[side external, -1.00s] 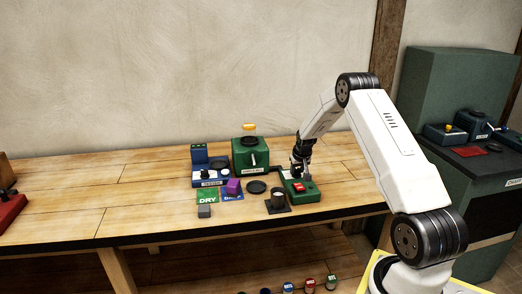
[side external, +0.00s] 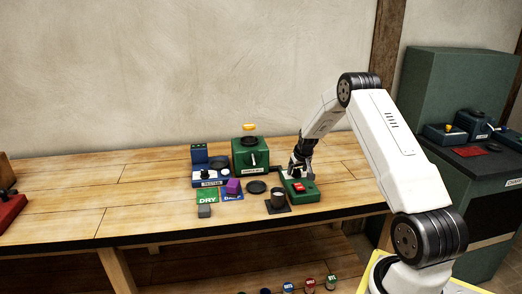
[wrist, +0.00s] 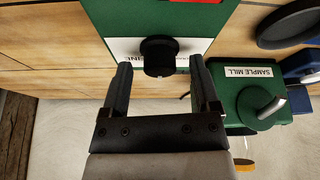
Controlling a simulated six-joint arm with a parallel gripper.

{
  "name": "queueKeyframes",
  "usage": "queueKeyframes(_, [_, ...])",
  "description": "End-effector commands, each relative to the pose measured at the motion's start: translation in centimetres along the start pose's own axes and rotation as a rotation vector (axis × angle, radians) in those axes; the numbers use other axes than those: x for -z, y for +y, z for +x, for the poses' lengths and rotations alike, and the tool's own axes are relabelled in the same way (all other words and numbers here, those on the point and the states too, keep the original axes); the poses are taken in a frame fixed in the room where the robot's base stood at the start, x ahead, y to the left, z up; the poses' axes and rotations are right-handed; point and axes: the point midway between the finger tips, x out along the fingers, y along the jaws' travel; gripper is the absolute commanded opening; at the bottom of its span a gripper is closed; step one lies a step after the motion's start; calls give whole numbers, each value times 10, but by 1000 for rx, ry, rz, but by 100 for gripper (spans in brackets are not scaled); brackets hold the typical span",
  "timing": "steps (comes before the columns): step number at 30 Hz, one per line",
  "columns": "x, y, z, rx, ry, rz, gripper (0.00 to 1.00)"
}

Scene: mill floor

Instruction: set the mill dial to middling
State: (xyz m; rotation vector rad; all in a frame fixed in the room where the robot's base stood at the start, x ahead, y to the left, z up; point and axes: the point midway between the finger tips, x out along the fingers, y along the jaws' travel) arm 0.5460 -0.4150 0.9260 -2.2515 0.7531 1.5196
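The mill dial is a round black knob (wrist: 158,56) on a white label strip of a green control box (wrist: 190,18). My gripper (wrist: 157,70) is open, with a finger on either side of the knob and visible gaps between. In the side view my gripper (side external: 297,172) is low at the box's back end, hiding the knob.
The green sample mill (side external: 248,154) stands left of my gripper, with its lever in front. The bench's left side is mostly clear.

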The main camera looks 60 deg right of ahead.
Motion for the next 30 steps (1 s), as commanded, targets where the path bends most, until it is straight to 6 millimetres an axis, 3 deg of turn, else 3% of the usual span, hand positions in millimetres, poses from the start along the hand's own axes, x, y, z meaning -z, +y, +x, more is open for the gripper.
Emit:
queueKeyframes(16, [0,0,-8,0,0,1,78])
queueKeyframes(30, [0,0,-56,-1,2,1,78])
